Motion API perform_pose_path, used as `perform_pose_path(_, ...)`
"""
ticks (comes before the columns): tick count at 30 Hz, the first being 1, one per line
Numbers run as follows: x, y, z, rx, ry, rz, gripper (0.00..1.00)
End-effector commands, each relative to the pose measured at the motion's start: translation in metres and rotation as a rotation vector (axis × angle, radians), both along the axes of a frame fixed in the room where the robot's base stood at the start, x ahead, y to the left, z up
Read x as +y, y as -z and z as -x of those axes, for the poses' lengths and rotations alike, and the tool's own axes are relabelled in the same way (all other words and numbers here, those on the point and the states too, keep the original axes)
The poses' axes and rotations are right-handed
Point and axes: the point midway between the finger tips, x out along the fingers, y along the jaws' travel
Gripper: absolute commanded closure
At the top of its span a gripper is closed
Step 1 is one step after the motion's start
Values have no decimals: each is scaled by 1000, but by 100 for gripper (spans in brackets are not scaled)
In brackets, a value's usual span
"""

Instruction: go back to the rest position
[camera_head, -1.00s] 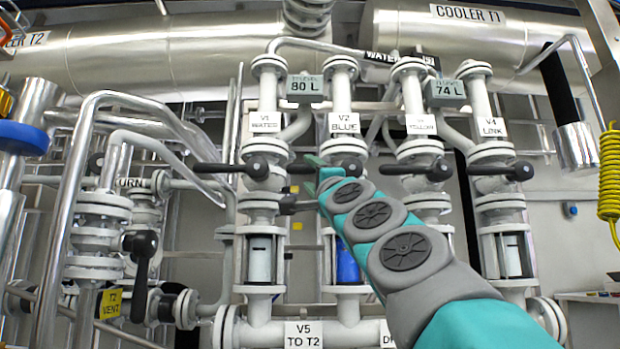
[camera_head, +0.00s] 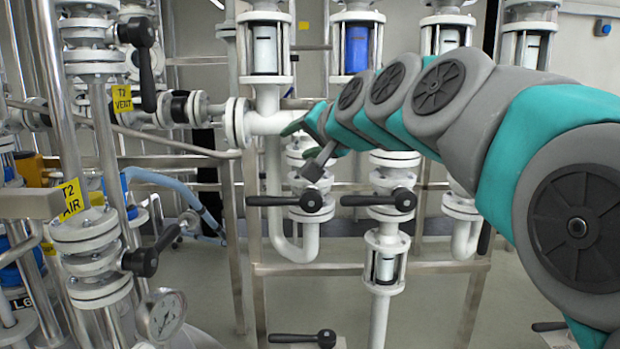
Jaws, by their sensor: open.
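My arm reaches in from the right edge of the camera view. My gripper (camera_head: 301,142) is at its far end, left of the picture's middle, small and partly covered by the wrist links. Its teal and grey finger parts look apart and I see nothing between them. It shows in front of the white pipe manifold (camera_head: 268,123), above a valve with a dark lever handle (camera_head: 283,200). I cannot tell its exact distance from the pipes.
Sight glasses (camera_head: 264,48) and a blue-filled one (camera_head: 357,47) stand above. A second lever valve (camera_head: 378,200) sits right of the first. Pipes with T2 VENT (camera_head: 122,99) and T2 AIR (camera_head: 72,198) tags and a gauge (camera_head: 161,315) are at left. Grey floor shows below.

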Motion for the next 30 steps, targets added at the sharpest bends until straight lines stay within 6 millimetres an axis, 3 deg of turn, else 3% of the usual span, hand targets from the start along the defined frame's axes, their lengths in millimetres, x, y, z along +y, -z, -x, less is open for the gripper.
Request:
perform_pose_path(1,-5,26,11,50,-9,53,42)
perform_pose_path(6,-26,119,57,233,-59,232,42)
perform_pose_path(11,-51,196,113,409,-113,382,42)
perform_pose_path(15,-77,255,169,566,-165,496,42)
perform_pose_path(21,-117,325,261,798,-252,635,42)
perform_pose_path(24,-135,350,308,909,-297,690,42)
perform_pose_path(30,-160,378,376,1069,-368,755,42)
